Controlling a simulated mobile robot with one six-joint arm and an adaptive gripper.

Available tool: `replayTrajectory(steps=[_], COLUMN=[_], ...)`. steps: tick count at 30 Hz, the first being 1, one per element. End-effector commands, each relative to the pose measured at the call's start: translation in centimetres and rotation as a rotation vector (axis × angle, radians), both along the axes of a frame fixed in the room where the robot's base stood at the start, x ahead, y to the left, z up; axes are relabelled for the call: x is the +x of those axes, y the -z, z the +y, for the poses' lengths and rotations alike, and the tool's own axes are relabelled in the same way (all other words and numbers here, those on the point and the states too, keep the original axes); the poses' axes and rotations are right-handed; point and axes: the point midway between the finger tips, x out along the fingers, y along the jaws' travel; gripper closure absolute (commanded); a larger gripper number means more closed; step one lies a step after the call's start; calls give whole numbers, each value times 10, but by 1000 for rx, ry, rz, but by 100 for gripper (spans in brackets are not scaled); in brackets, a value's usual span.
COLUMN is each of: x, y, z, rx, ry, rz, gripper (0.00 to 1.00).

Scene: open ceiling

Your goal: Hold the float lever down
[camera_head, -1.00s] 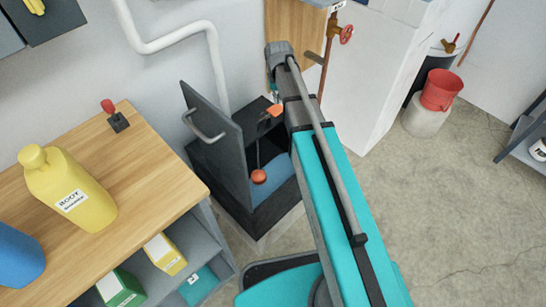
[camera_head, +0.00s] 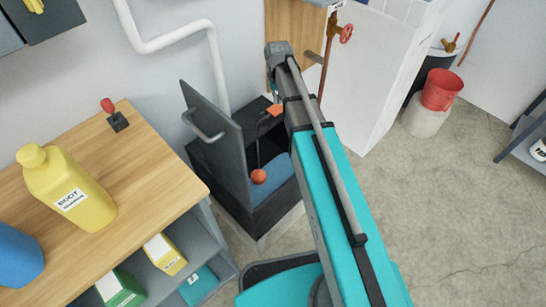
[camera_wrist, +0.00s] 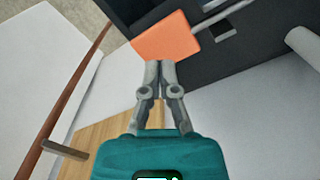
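The float lever shows as a flat orange paddle (camera_head: 275,110) on a thin rod over an open dark tank (camera_head: 236,206). An orange ball float (camera_head: 258,176) hangs lower in the tank, near the blue water (camera_head: 274,184). In the wrist view the paddle (camera_wrist: 165,38) lies just beyond my gripper (camera_wrist: 160,66). My fingers are together with nothing between them. Their tips meet the paddle's near edge in the picture; I cannot tell whether they touch it. In the head view my arm hides part of the tank and most of my gripper.
The tank's dark lid (camera_head: 216,140) with a grey handle stands raised at the left. A wooden bench (camera_head: 150,160) holds a yellow bottle (camera_head: 70,190) and a red-knobbed switch (camera_head: 115,118). A white pipe and a red valve (camera_head: 346,33) are behind.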

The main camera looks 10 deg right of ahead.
Motion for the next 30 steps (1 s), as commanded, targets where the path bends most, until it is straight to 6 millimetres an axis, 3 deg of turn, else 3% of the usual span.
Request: replayTrajectory(steps=[30], x=[0], y=[30], z=[1], rx=[0], ry=[-1], rz=[0], gripper=[100])
